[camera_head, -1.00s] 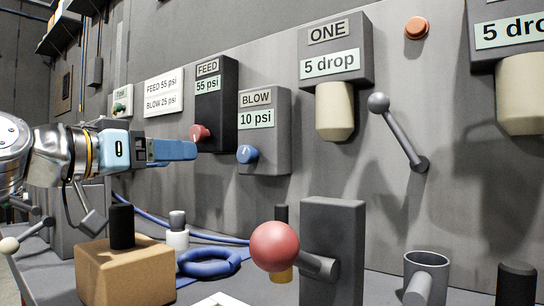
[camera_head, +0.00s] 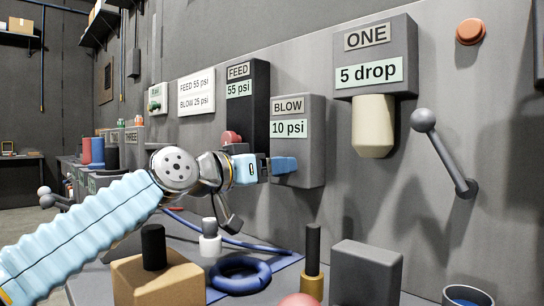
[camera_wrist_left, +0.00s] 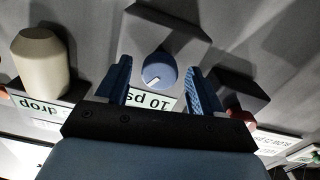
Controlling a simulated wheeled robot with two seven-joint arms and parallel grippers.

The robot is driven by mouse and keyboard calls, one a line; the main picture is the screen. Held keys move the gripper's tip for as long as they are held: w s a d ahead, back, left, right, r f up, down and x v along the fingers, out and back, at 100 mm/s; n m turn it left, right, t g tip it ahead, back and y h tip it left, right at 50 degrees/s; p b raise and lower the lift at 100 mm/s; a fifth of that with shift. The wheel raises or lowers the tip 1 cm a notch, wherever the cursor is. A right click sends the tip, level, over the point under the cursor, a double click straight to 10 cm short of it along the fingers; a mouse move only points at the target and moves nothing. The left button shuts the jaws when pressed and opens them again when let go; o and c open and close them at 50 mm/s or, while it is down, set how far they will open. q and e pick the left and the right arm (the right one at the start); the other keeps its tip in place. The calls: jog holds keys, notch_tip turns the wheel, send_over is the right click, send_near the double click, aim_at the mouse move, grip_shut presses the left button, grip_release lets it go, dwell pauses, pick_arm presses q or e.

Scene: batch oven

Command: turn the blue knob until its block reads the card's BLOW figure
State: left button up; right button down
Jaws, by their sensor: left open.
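The BLOW block (camera_head: 313,150) on the wall reads 10 psi in the head view. The card (camera_head: 197,92) reads FEED 55 psi and BLOW 25 psi. My left gripper (camera_head: 285,165) is in front of the BLOW block and hides its knob in the head view. In the left wrist view the blue knob (camera_wrist_left: 159,72), with a white pointer mark, sits between the open fingers of my left gripper (camera_wrist_left: 160,80). Bare space shows between the knob and each finger. My right gripper is not in view.
The FEED block (camera_head: 248,110), reading 55 psi with a red knob (camera_head: 231,138), is just left of BLOW. Block ONE (camera_head: 375,52) and a grey lever (camera_head: 445,152) are to the right.

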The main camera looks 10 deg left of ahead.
pick_arm(q)
jog(key=shift+w+d, duration=0.1)
jog(key=shift+w, duration=0.05)
jog(key=shift+c, duration=0.3)
jog(key=c, duration=1)
